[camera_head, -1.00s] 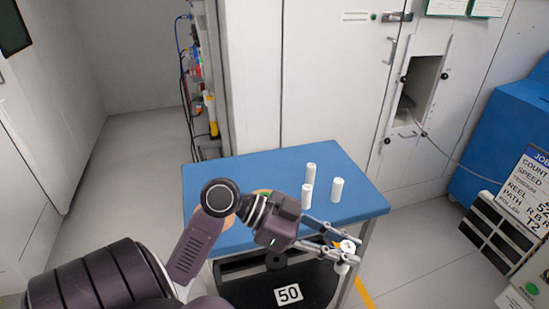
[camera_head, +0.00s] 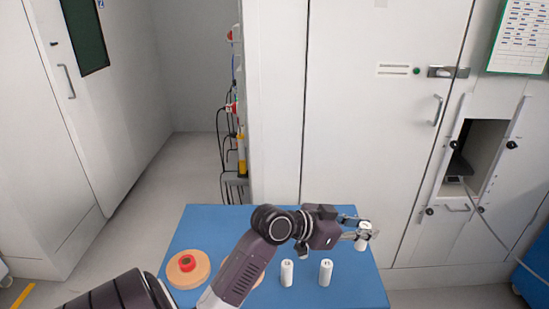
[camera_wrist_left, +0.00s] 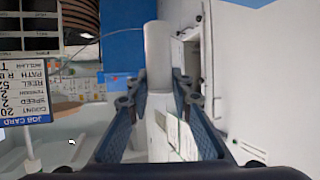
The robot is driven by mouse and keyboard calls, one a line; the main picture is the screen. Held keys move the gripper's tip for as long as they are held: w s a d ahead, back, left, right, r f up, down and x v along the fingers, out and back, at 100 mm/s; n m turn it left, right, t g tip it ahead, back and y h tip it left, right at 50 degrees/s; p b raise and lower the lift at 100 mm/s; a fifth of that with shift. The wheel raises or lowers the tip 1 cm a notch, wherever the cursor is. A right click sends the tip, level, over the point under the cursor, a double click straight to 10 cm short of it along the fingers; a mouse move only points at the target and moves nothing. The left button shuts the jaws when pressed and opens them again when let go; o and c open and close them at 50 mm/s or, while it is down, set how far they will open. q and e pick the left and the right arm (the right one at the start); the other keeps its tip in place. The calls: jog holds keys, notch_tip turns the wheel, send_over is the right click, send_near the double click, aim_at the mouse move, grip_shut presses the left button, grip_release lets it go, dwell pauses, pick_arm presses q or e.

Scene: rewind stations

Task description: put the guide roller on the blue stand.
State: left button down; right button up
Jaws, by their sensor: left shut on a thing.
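My left gripper (camera_head: 366,233) is shut on a white cylindrical guide roller (camera_head: 362,241), over the right rear part of the blue tabletop. In the left wrist view the roller (camera_wrist_left: 158,55) stands out between the two fingers (camera_wrist_left: 157,88). Two similar white rollers (camera_head: 287,273) and (camera_head: 325,272) stand upright on the blue tabletop (camera_head: 222,222). A blue body (camera_head: 534,266) shows at the far right edge; I cannot tell whether it is the blue stand. My right gripper is not in view.
A tan reel with a red centre (camera_head: 187,264) lies on the left of the tabletop; another is mostly behind my arm. White cabinets (camera_head: 375,120) rise behind the table, with an open hatch (camera_head: 478,155) at right. Floor (camera_head: 190,165) is clear at left.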

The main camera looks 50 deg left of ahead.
pick_arm(q)
jog(key=w+a+r+n+y+p, duration=0.3)
jog(key=w+a+r+n+y, duration=0.45)
jog(key=w+a+r, duration=0.55)
jog(key=shift+y, duration=0.45)
jog(key=f, duration=0.7)
jog(key=s+f, duration=0.1)
jog(key=f, duration=1.4)
jog(key=shift+s+a+p, duration=0.15)
jog(key=shift+a+p, duration=0.15)
jog(key=shift+p, duration=0.1)
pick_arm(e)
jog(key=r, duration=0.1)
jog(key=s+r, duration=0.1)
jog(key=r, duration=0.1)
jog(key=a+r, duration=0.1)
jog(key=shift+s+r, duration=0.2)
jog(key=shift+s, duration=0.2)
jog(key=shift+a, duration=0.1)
pick_arm(q)
jog(key=c, duration=1.7)
grip_release()
jog(key=shift+f, duration=0.1)
jog(key=shift+s, duration=0.1)
